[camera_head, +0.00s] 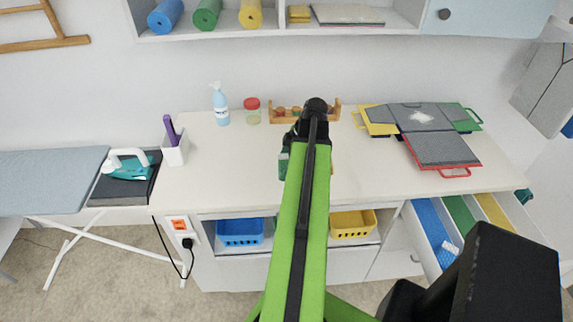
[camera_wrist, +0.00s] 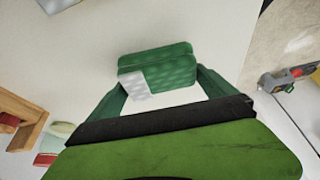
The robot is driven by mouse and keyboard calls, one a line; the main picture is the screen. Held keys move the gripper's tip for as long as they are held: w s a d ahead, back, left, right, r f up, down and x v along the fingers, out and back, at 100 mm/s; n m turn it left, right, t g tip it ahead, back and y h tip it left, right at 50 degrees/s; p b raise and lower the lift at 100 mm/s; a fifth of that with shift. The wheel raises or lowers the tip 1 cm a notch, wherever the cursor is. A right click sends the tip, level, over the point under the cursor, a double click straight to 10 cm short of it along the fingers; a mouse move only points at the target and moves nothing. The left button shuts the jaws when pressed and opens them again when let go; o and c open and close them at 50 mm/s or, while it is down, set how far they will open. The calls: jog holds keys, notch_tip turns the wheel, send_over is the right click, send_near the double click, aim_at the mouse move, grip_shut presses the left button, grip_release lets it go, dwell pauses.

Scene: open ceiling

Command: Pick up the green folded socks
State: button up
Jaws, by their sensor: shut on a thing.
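The green folded socks (camera_wrist: 157,66) are a green bundle with a pale grey-white patch at one corner, in the upper middle of the wrist view. My gripper (camera_wrist: 161,80) has a green finger on each side of the bundle and is shut on it. The white tabletop shows behind and around the socks; I cannot tell whether they touch it. In the head view my green arm reaches over the middle of the white counter (camera_head: 380,175) and hides most of the socks and gripper.
A wooden rack (camera_head: 287,115), a red-lidded jar (camera_head: 252,110) and a spray bottle (camera_head: 220,104) stand behind. Folded boards (camera_head: 443,149) lie at right. A white holder (camera_head: 176,151) and iron (camera_head: 127,166) are at left. A drawer (camera_head: 462,220) is open at front right.

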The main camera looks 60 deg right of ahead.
aim_at(280, 163)
jog(key=r+p, duration=0.5)
jog(key=shift+s+r, duration=0.15)
jog(key=shift+s, duration=0.1)
jog(key=s+d+r+p, duration=0.3)
jog(key=s+r+p, duration=0.2)
jog(key=s, duration=0.5)
jog(key=shift+s+r+p, duration=0.25)
jog(key=shift+s+p, duration=0.1)
jog(key=shift+s, duration=0.05)
